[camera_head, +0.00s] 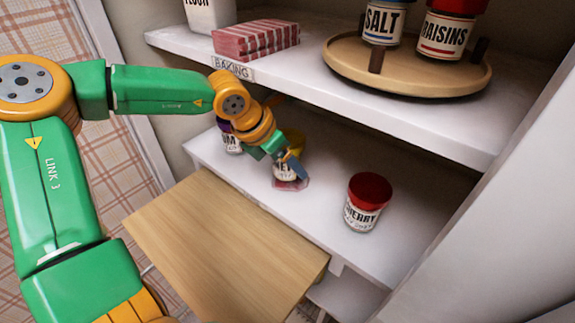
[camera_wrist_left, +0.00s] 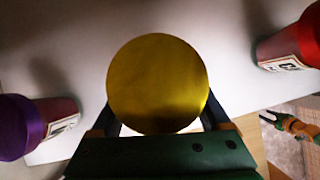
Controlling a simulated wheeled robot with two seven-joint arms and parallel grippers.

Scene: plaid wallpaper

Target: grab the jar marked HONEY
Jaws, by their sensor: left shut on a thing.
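The jar with a yellow lid (camera_head: 294,140) stands near the front edge of the lower shelf. Part of its label shows, ending in "EY"; my gripper hides the rest. My left gripper (camera_head: 285,163) is shut on this jar, with a finger across its front. In the left wrist view the round yellow lid (camera_wrist_left: 157,80) fills the middle, between the two fingers. I cannot tell whether the jar's base touches the shelf. A small green and orange part of my right arm, with dark prongs, shows at the right of the wrist view (camera_wrist_left: 290,124).
A red-lidded CHERRY jar (camera_head: 364,203) stands to the right on the lower shelf (camera_head: 325,225). A purple-lidded jar (camera_head: 231,142) stands to the left. The upper shelf holds a turntable (camera_head: 400,75) with SALT and RAISINS jars. A wooden board (camera_head: 220,245) juts out in front.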

